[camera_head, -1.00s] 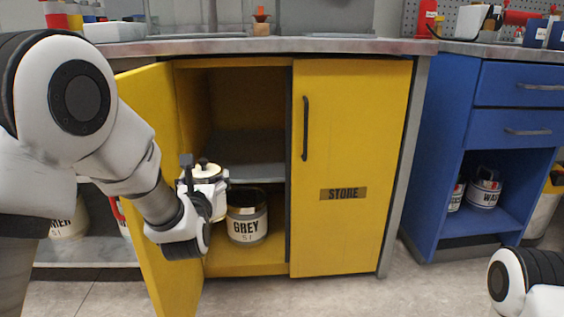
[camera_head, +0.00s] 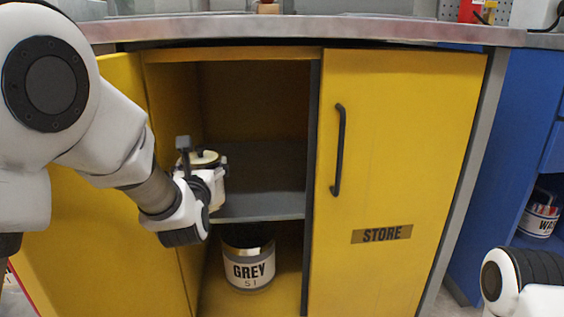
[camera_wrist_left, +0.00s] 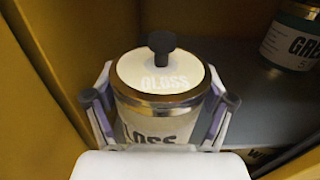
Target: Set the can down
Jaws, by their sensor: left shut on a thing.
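A white can (camera_head: 207,172) with a cream lid and dark knob is held upright by my left gripper (camera_head: 190,192). In the left wrist view the can (camera_wrist_left: 158,78) reads "GLOSS", with the fingers of my left gripper (camera_wrist_left: 158,118) closed on both its sides. In the head view it is at the left part of the open yellow cabinet, at about the height of the grey shelf (camera_head: 262,205). I cannot tell whether its base touches the shelf; the gripper hides it. My right gripper is not in view; only part of my right arm shows.
A "GREY" can (camera_head: 249,268) stands on the cabinet floor below the shelf. A greenish can (camera_wrist_left: 292,38) stands farther right on the shelf. The open yellow door (camera_head: 95,215) is at left, the shut "STORE" door (camera_head: 400,150) at right. The visible shelf middle is clear.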

